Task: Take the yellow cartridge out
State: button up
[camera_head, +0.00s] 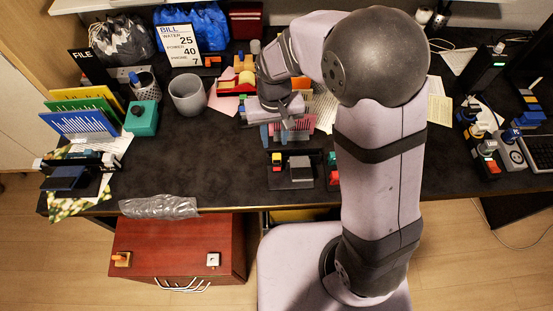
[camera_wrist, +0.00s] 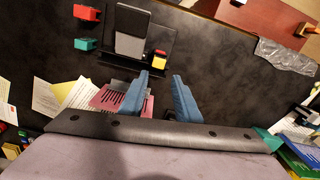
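A small block with a yellow face and a red part (camera_head: 277,158) sits at the left end of a black holder (camera_head: 304,185), beside a grey slab (camera_head: 300,168). In the wrist view the yellow-and-red block (camera_wrist: 158,60) stands at the holder's right side, beside the grey slab (camera_wrist: 131,32). I take this block as the yellow cartridge, though I cannot be sure. My gripper (camera_wrist: 158,98) has its two blue fingers apart with nothing between them. The fingers are short of the block, on the binder side of it. In the head view my wrist hides most of the gripper (camera_head: 283,130).
A pink slotted piece (camera_wrist: 112,97) lies beside the fingers. Red (camera_wrist: 88,12) and teal (camera_wrist: 86,44) blocks stand beside the holder. A red tray with yellow pieces (camera_head: 236,87), a grey cup (camera_head: 187,95) and a teal box (camera_head: 141,118) stand further back. The desk left of the holder is clear.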

aim_at(277, 156)
jog(key=shift+r+m, duration=0.1)
jog(key=shift+m, duration=0.7)
jog(key=shift+s+d+f, duration=0.1)
jog(key=shift+f, duration=1)
jog(key=shift+s+d+f+p, duration=0.1)
jog(key=shift+s+f+p, duration=0.1)
jog(key=shift+f+p, duration=0.35)
jog(key=shift+s+f+p, duration=0.15)
jog(key=shift+f+p, duration=0.3)
jog(key=shift+f, duration=1.6)
grip_shut()
